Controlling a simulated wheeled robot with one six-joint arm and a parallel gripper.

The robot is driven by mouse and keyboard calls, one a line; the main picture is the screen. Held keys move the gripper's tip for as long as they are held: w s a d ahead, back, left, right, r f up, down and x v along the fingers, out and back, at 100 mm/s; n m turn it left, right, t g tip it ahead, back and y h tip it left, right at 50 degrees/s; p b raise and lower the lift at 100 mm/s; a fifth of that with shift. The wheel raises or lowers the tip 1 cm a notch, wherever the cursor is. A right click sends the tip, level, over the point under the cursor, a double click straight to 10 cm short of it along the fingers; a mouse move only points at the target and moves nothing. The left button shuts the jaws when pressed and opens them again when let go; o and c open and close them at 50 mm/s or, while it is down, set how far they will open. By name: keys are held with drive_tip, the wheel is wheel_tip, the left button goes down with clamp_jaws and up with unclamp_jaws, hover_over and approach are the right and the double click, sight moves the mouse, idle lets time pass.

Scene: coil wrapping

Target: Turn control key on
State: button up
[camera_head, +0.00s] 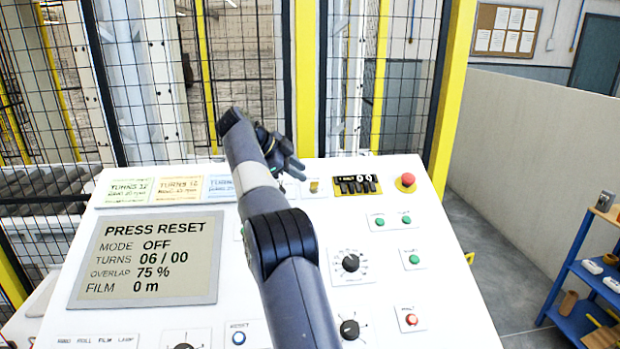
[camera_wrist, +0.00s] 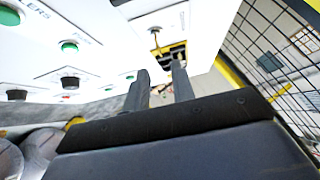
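The white control panel (camera_head: 300,235) fills the lower middle of the head view. A small brass-coloured part on a plate (camera_head: 314,187) near its top edge looks like the control key; it also shows in the wrist view (camera_wrist: 155,33), beyond the fingers. Its turn position is too small to read. The panel display (camera_head: 150,260) reads PRESS RESET, MODE OFF. My gripper (camera_head: 295,168) is above the panel's top edge, just left of the brass part and apart from it. In the wrist view the two fingers (camera_wrist: 161,87) are spread with nothing between them.
A black switch block on yellow (camera_head: 357,185) and a red mushroom button (camera_head: 405,182) sit right of the brass part. Knobs and green buttons lie lower. A mesh fence (camera_head: 250,75) stands behind the panel. A blue shelf (camera_head: 585,285) stands at right.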

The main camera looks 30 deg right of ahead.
sight(317, 183)
drive_tip(key=v, duration=0.3)
drive_tip(key=shift+a+r, duration=0.1)
drive_tip(key=x, duration=1)
drive_tip(key=shift+d+f, duration=0.2)
drive_tip(key=shift+d, duration=0.15)
drive_tip(key=shift+f+b, duration=0.2)
drive_tip(key=shift+b, duration=0.2)
drive_tip(key=shift+r, duration=0.1)
drive_tip(key=shift+r, duration=0.15)
